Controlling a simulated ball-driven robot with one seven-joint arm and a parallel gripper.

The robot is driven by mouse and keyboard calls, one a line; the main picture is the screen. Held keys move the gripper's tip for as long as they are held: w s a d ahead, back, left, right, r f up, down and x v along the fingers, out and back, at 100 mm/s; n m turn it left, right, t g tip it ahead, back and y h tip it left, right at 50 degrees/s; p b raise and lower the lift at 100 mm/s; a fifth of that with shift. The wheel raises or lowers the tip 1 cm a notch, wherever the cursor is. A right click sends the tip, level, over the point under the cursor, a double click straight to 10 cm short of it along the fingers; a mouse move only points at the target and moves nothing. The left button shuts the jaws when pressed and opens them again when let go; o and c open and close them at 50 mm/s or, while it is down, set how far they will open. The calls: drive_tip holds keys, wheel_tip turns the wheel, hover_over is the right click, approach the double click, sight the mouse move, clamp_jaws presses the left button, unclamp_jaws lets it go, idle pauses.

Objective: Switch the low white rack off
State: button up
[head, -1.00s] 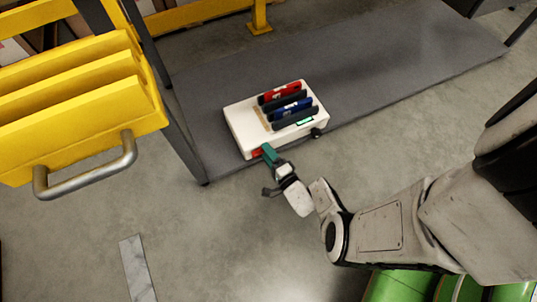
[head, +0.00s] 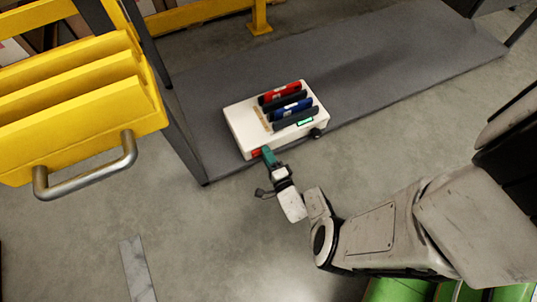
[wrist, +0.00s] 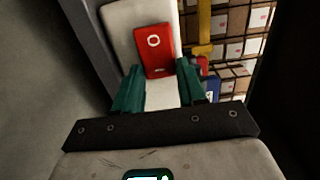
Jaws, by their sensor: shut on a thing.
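The low white rack (head: 244,128) sits on the grey platform near its front edge, with red, blue and dark items lying in its top. A small green display (head: 305,122) on it is lit, beside a dark round knob (head: 316,133). A red switch (head: 255,153) is on its front face at the left; in the wrist view the switch (wrist: 153,50) shows a white ring mark. My gripper (head: 266,152) is at the switch. In the wrist view its green fingertips (wrist: 158,72) straddle the switch's near end, shut on it. The exact contact is hard to see.
A yellow slotted unit (head: 75,95) with a grey metal handle (head: 90,180) stands at the left. A dark post rises beside the grey platform (head: 400,60). The concrete floor in front is mostly clear, with a pale strip (head: 138,268) on it.

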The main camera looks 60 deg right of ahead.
drive_tip(key=shift+a+m+g+h, duration=0.3)
drive_tip(key=shift+m+g+h, duration=0.6)
drive_tip(key=shift+h, duration=0.2)
drive_tip(key=o, duration=1.1)
drive_tip(key=shift+c, duration=0.2)
drive_tip(key=p+v, duration=0.2)
drive_tip(key=v, duration=0.8)
drive_tip(key=shift+s+a, duration=0.25)
drive_tip(key=shift+a, duration=0.05)
